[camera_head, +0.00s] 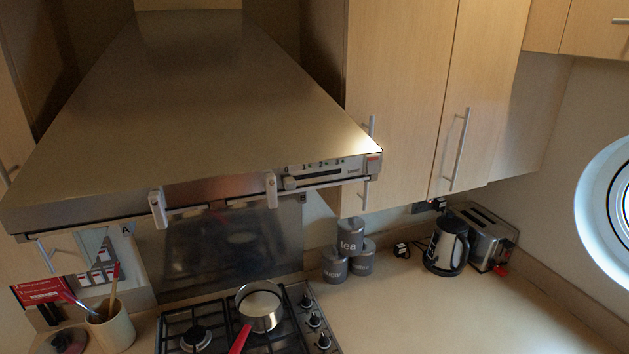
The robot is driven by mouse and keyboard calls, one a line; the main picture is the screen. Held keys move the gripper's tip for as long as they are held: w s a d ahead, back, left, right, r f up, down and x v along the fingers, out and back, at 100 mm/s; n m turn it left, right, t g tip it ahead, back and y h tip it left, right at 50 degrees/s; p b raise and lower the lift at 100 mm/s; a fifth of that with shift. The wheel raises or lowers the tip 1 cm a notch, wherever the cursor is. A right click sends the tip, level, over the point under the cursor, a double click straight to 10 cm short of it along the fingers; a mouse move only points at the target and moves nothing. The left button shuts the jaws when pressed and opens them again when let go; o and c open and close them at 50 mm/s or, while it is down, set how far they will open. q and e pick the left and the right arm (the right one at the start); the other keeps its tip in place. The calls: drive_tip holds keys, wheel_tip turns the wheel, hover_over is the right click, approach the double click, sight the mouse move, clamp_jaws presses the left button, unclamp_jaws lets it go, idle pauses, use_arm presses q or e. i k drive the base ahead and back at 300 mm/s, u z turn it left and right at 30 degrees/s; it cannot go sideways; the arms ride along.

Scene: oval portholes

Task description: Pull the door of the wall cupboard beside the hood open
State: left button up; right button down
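A pale wood wall cupboard hangs to the right of the steel hood (190,90). Its nearer door (400,90) appears shut, with an upright bar handle (365,190) partly hidden behind the hood's front corner. Its farther door (488,90) also appears shut, with a long upright bar handle (460,150) in full view. Neither of my grippers is in view.
The hood's front edge juts out beside the nearer door. Below are a gas hob (195,338) with a red-handled pan (261,308), grey canisters (350,237), a kettle (446,246) and a toaster (488,235). The worktop (450,320) at front right is clear.

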sight(396, 53)
drive_tip(key=u, duration=0.05)
drive_tip(key=k, duration=1.05)
drive_tip(key=z, duration=0.75)
drive_tip(key=i, duration=1.25)
drive_tip(key=u, duration=0.85)
